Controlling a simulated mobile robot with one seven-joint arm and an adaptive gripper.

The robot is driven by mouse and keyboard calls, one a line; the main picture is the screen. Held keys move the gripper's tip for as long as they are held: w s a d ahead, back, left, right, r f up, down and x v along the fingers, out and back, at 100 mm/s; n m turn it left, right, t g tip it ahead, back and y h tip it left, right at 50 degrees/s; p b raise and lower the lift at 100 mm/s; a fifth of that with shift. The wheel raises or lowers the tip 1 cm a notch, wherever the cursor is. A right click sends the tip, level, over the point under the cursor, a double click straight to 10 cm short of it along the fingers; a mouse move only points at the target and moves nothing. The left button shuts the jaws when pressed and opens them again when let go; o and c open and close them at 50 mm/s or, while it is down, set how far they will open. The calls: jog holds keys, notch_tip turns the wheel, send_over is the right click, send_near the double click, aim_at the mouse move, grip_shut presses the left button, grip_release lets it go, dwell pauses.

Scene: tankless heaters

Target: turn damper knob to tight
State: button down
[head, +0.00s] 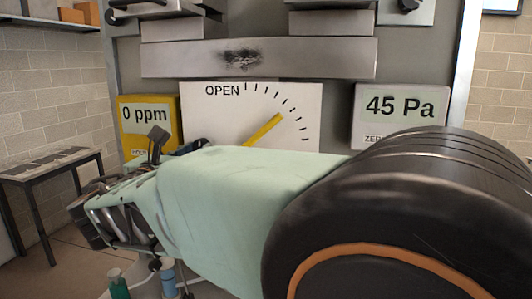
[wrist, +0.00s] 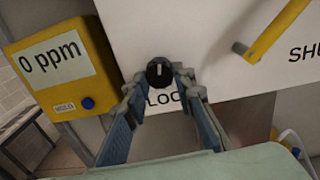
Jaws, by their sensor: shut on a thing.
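The damper knob (wrist: 157,76) is small, round and black, with a pale mark pointing roughly up in the wrist view. It sits on the white panel (wrist: 195,22) above lettering that reads "LOC", the rest covered by a finger. My gripper (wrist: 162,77) has one fingertip on each side of the knob and is shut on it. The yellow damper lever (wrist: 275,29) is right of the knob, near "SHU" lettering. In the head view the lever (head: 264,130) points up and right on the white dial (head: 215,112); my green-covered arm hides the knob and fingers.
A yellow meter (wrist: 62,68) reading "0 ppm" is close left of my gripper. A grey gauge (head: 401,110) reading "45 Pa" is right of the dial. A grey metal duct (head: 310,57) runs above. A dark table (head: 55,165) stands at the left wall.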

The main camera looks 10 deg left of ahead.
jog(key=shift+a+m+h+b, duration=0.1)
jog(key=shift+m+h+b, duration=0.15)
jog(key=shift+m+b, duration=4.5)
jog(key=shift+a+m+h+b, duration=0.1)
jog(key=shift+m+h+b, duration=0.15)
jog(key=shift+m+b, duration=4.45)
jog(key=shift+m, duration=0.25)
jog(key=c, duration=1.6)
grip_release()
jog(key=s, duration=1.2)
jog(key=shift+a+f, duration=0.25)
jog(key=shift+a, duration=0.2)
